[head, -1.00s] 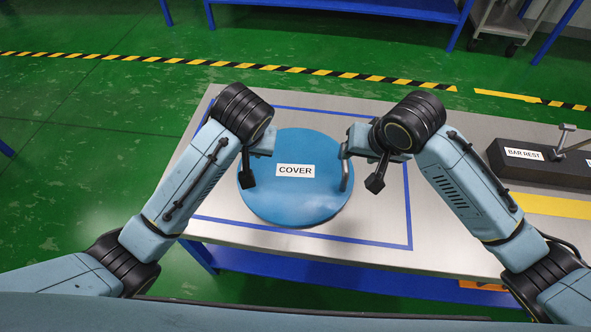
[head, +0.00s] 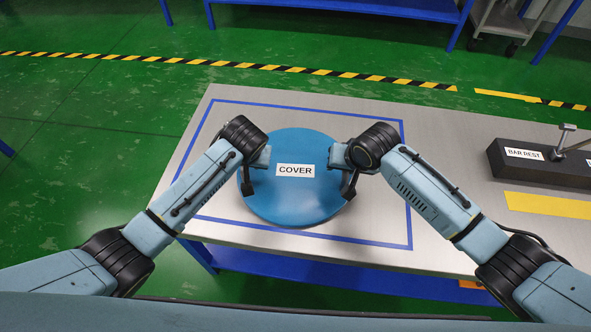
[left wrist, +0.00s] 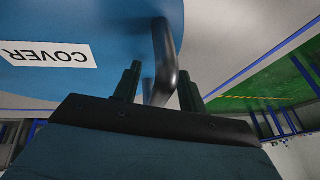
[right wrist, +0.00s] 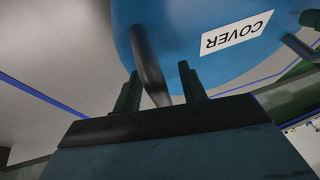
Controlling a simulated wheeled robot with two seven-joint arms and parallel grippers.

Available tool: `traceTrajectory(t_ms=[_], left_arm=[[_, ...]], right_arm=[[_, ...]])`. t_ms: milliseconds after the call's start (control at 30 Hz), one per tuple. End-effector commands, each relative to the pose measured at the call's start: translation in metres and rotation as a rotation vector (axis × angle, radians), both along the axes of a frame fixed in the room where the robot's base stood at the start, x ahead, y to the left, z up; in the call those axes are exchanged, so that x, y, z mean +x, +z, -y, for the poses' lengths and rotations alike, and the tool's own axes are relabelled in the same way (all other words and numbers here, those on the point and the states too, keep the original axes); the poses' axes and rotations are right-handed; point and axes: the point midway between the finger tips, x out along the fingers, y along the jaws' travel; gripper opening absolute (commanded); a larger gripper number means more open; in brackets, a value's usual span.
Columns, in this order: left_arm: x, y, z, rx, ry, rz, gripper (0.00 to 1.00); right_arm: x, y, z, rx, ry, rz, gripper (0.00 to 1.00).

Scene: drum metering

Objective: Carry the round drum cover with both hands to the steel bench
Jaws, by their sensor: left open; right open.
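The round blue drum cover (head: 290,205) lies flat on the steel bench (head: 440,230), inside a blue taped outline, with a white COVER label on top. My left gripper (head: 258,180) is at the cover's left side. In the left wrist view its open fingers (left wrist: 158,85) stand on either side of a dark bar handle (left wrist: 164,60). My right gripper (head: 345,175) is at the cover's right side. In the right wrist view its open fingers (right wrist: 158,85) straddle the other handle (right wrist: 148,60). Contact between fingers and handles cannot be told. In the head view both handles are mostly hidden by my grippers.
A dark bar rest (head: 530,165) with a metal piece stands on the bench to the right. A yellow strip (head: 550,205) lies in front of it. The bench surface around the cover is clear. A blue-framed table (head: 350,8) and a cart (head: 500,25) stand at the back.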

Motion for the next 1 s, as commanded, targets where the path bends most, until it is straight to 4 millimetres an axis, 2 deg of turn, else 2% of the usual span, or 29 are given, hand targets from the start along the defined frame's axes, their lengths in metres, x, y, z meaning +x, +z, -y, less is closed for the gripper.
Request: traceTrajectory(t_ms=[167, 400, 500, 1000], left_arm=[[0.0001, 0.0004, 0.0003, 0.000, 0.000, 0.001, 0.41], [0.0001, 0.0005, 0.0003, 0.000, 0.000, 0.001, 0.10], [0.0001, 0.0006, 0.0003, 0.000, 0.000, 0.001, 0.00], [0.0001, 0.0008, 0.0003, 0.000, 0.000, 0.001, 0.00]], right_arm=[[0.0001, 0.0004, -0.0002, 0.000, 0.000, 0.000, 0.42], [0.0000, 0.0006, -0.0001, 0.000, 0.000, 0.000, 0.10], [0.0000, 0.0006, -0.0001, 0.000, 0.000, 0.000, 0.00], [0.0000, 0.0006, 0.0001, 0.000, 0.000, 0.000, 0.00]])
